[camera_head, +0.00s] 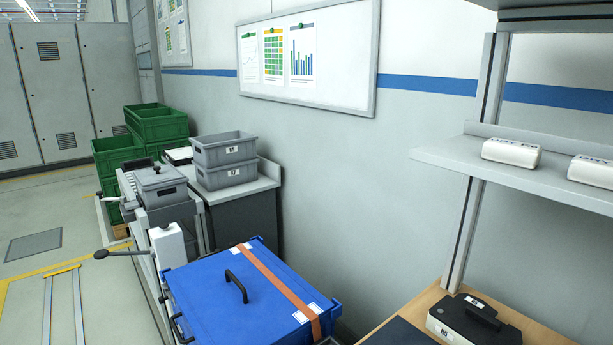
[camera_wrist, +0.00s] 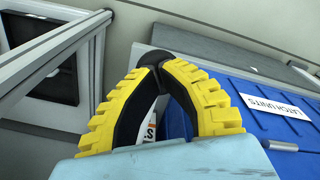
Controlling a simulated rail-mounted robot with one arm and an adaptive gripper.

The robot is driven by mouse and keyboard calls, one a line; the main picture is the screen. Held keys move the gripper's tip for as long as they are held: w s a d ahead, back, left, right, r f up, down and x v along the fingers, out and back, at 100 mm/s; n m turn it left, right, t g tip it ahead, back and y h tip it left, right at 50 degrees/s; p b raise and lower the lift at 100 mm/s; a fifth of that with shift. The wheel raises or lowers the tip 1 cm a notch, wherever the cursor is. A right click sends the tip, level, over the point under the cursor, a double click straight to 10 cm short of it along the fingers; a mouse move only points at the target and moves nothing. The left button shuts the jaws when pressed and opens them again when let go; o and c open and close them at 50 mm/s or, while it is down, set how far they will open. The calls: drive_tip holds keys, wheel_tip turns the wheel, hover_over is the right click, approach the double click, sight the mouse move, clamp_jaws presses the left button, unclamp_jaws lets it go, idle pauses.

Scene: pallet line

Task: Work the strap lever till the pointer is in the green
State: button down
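The strap lever (camera_head: 124,252) with its black knob (camera_head: 101,254) sticks out to the left from a white post (camera_head: 167,247). No gripper is on that knob in the head view. An orange strap (camera_head: 279,283) runs over the blue crate (camera_head: 235,312). I see no pointer or green zone in either view. My gripper (camera_wrist: 153,70) shows only in the wrist view, its two yellow fingers meeting at the tips. A dark round thing (camera_wrist: 163,60) is at the tips; I cannot tell what it is. The blue crate (camera_wrist: 225,100) is behind the right finger, with a "LATCH UNITS" label (camera_wrist: 275,107).
Grey rails (camera_wrist: 55,52) run close by the left finger. Grey bins (camera_head: 223,160) and green crates (camera_head: 157,122) stand behind the post. A wooden bench (camera_head: 434,293) with a black device (camera_head: 472,318) and a shelf (camera_head: 465,165) are at the right. Open floor lies left.

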drive_tip(key=shift+f, duration=0.65)
drive_tip(key=shift+f+b, duration=1)
drive_tip(key=shift+f, duration=0.05)
drive_tip(key=r+p, duration=0.8)
drive_tip(key=r, duration=0.1)
drive_tip(key=shift+w+d+r+p, duration=0.3)
drive_tip(key=shift+d+p, duration=0.1)
wheel_tip(320, 180, up, 5)
drive_tip(key=p, duration=0.4)
drive_tip(key=shift+p, duration=0.4)
